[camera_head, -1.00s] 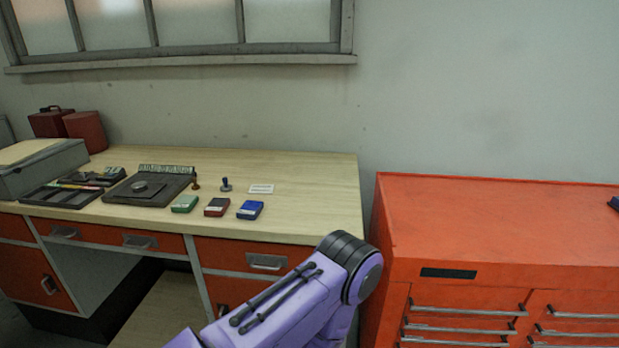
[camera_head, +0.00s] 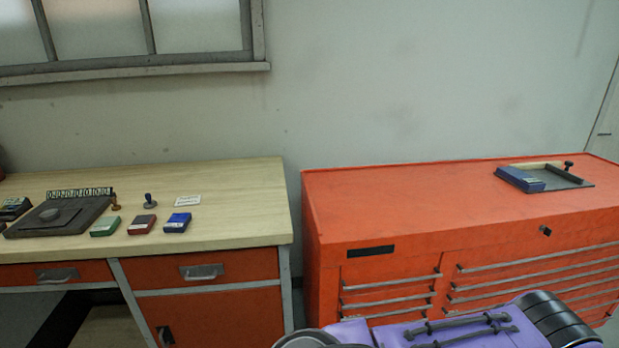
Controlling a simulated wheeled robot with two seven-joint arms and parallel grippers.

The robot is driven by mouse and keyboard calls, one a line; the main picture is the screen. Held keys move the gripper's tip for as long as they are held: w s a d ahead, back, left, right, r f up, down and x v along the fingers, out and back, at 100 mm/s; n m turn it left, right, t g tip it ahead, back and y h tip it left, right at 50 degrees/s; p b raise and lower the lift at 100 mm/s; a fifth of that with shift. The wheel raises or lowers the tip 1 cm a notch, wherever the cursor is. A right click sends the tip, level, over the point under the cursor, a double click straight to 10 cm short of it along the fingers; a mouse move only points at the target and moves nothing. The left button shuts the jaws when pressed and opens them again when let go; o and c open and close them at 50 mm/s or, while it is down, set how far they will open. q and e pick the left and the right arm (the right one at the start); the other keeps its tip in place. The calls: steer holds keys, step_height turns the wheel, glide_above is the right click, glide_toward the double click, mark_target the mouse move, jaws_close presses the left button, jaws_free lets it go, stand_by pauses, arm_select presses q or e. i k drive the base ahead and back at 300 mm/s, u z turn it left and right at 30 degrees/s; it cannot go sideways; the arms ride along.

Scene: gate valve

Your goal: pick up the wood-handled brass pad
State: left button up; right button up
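A small brown stamp-like piece (camera_head: 115,202), which looks like the wood-handled brass pad, stands upright on the wooden desk top (camera_head: 235,218), just right of a dark tray. It is small in the picture, so its brass and wood parts are hard to tell apart. A blue-handled stamp (camera_head: 150,202) stands to its right. Neither gripper is in view. Only purple links of one of my arms show at the bottom right, in front of the orange cabinet and away from the desk pieces.
Green (camera_head: 106,226), red (camera_head: 142,224) and blue (camera_head: 177,222) boxes lie along the desk front. A white card (camera_head: 187,200) lies behind. The orange cabinet (camera_head: 400,205) bears a dark tray (camera_head: 572,181) with a blue box (camera_head: 521,180). A narrow gap separates desk and cabinet.

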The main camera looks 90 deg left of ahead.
mark_target(115, 207)
steer(key=u, duration=0.05)
steer(key=k, duration=2.45)
steer(key=u, duration=0.4)
